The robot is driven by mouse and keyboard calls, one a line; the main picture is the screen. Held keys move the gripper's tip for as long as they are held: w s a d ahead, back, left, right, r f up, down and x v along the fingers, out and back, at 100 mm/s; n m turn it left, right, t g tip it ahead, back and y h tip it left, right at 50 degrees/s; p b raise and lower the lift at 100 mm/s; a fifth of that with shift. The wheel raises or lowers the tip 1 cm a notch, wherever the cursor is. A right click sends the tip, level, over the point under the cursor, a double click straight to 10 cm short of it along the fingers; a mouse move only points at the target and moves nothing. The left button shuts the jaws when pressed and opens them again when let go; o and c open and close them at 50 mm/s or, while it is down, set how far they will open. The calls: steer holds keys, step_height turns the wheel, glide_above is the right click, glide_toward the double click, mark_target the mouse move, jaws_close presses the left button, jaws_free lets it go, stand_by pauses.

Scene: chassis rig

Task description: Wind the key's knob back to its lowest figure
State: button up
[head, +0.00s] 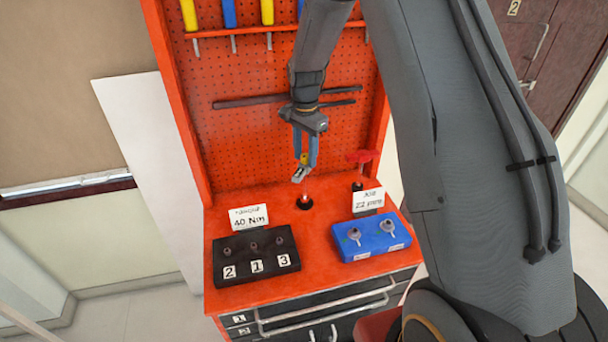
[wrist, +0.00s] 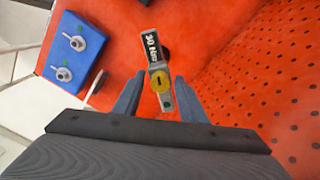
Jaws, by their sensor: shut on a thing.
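The key (head: 300,174) stands upright at the back of the red bench top, with its lower end at a dark round hole (head: 304,203). Its yellow knob (head: 303,158) sits at its upper end and shows in the wrist view as a yellow disc (wrist: 160,83) with a dark slot. A black display (wrist: 152,48) beside it reads 30 Nm. My gripper (head: 304,160) comes down from above and is shut on the knob, one finger on each side. The wrist view (wrist: 159,85) shows the fingers flanking the knob.
A sign (head: 249,217) reads 40 Nm behind a black block (head: 256,262) with sockets marked 2, 1, 3. A blue block (head: 371,246) holds two grey pieces near another sign (head: 368,200). A red-handled tool (head: 363,157) stands right of the key. A red pegboard (head: 240,130) rises behind.

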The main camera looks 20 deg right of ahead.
stand_by(0.3)
steer(key=n, duration=0.5)
steer(key=shift+c, duration=1.3)
steer(key=shift+o, duration=1)
steer(key=n, duration=0.6)
steer(key=o, duration=0.3)
steer(key=m, duration=1.1)
